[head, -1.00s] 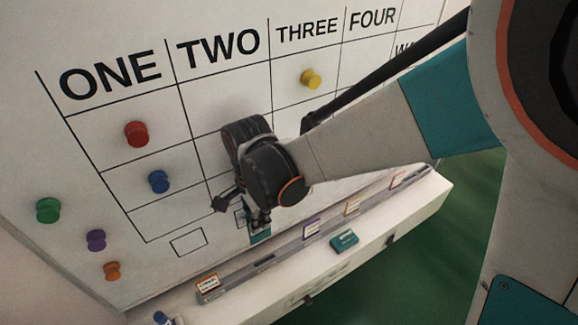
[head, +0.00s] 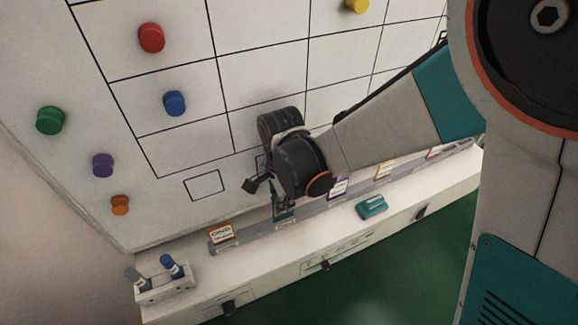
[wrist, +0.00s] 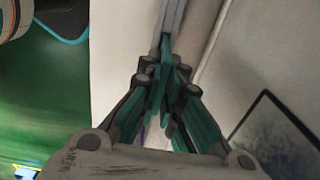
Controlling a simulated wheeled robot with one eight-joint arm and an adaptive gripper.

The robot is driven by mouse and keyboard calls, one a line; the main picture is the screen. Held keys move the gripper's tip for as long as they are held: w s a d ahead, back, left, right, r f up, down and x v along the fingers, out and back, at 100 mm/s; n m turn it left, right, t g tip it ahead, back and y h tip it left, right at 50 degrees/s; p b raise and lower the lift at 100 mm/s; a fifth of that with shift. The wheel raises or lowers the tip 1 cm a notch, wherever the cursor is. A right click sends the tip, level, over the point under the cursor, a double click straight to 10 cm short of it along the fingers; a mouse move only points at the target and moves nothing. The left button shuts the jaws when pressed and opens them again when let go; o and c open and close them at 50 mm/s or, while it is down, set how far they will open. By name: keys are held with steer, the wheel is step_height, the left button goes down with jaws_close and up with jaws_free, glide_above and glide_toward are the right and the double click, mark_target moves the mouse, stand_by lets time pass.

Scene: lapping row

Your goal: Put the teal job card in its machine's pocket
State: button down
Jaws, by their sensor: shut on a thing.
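In the head view my gripper (head: 282,203) points down at the front of the whiteboard, over the long grey card rail (head: 252,231). It is shut on a small teal piece, which I take to be the teal job card (head: 285,213). The card's lower edge is at or just above the rail; I cannot tell if it touches. Two small outlined rectangles are on the board's lower edge: one bare (head: 203,185), one partly behind my gripper (head: 261,163). In the wrist view my gripper's teal fingers (wrist: 168,75) are close together; the card cannot be made out there.
The rail holds orange (head: 221,234), purple (head: 338,188), yellow (head: 384,170) and red-edged (head: 433,153) cards. A teal block-like object (head: 372,207) lies on the white ledge in front. A pen holder (head: 164,283) stands at left. Coloured pegs sit on the board.

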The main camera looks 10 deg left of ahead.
steer(key=shift+f, duration=0.55)
steer(key=shift+f, duration=0.15)
steer(key=c, duration=1.8)
jaws_free()
step_height(320, 180, up, 12)
steer(key=p, duration=0.8)
steer(key=shift+r, duration=0.2)
